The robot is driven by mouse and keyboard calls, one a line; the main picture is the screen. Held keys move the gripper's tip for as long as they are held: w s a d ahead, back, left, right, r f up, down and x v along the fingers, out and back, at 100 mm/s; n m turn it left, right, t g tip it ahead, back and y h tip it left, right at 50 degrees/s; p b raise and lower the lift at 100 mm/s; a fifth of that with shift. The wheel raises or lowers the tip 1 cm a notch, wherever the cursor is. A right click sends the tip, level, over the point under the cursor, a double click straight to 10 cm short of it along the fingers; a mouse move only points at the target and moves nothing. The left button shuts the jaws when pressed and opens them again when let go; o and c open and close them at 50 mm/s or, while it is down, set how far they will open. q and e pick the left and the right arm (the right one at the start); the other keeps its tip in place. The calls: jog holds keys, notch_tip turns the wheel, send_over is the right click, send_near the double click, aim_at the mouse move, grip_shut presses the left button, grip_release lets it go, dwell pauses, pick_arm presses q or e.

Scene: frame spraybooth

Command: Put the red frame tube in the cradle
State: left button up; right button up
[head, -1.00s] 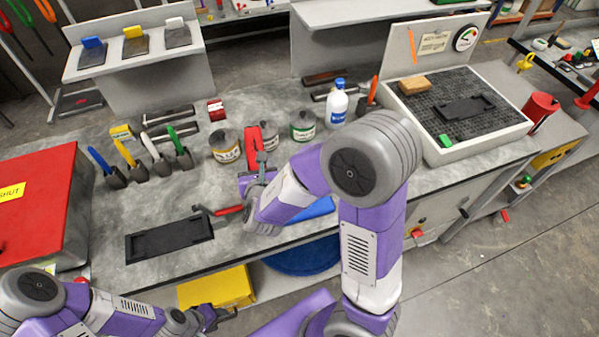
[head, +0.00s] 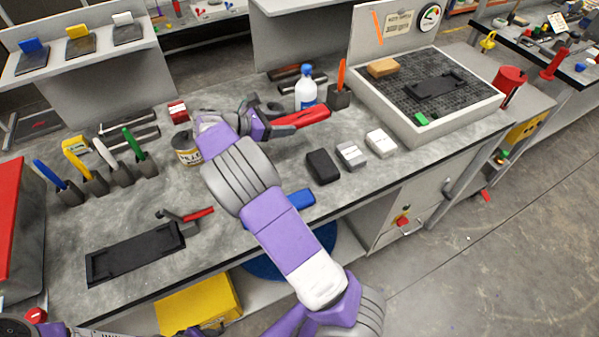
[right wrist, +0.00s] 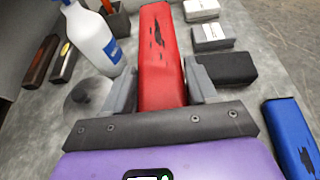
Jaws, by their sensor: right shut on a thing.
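The red frame tube (head: 300,117) is in my right gripper (head: 266,124), above the bench and pointing right. In the right wrist view the tube (right wrist: 161,60) runs away from me between the two grey fingers (right wrist: 160,90), which are shut on it. A black cradle-like tray (head: 135,253) lies at the bench's front left, with a red-handled clamp beside it. A similar black holder (head: 436,85) lies on the dark grid of the raised white-rimmed tray; I cannot tell which is the cradle. A bit of my left gripper (head: 205,330) shows at the bottom edge, its jaws unclear.
A white spray bottle (head: 306,88) and a dark holder (head: 340,96) stand behind the red tube. Black, grey and white blocks (head: 322,166) lie front right of it. A blue tube (head: 300,198) lies near the front edge. A labelled can (head: 187,149) stands left of the gripper.

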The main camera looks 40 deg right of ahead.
aim_at(283, 154)
notch_tip(283, 154, down, 10)
jog(key=b, duration=0.3)
dwell(0.3)
jog(key=o, duration=1.2)
jog(key=shift+f, duration=0.1)
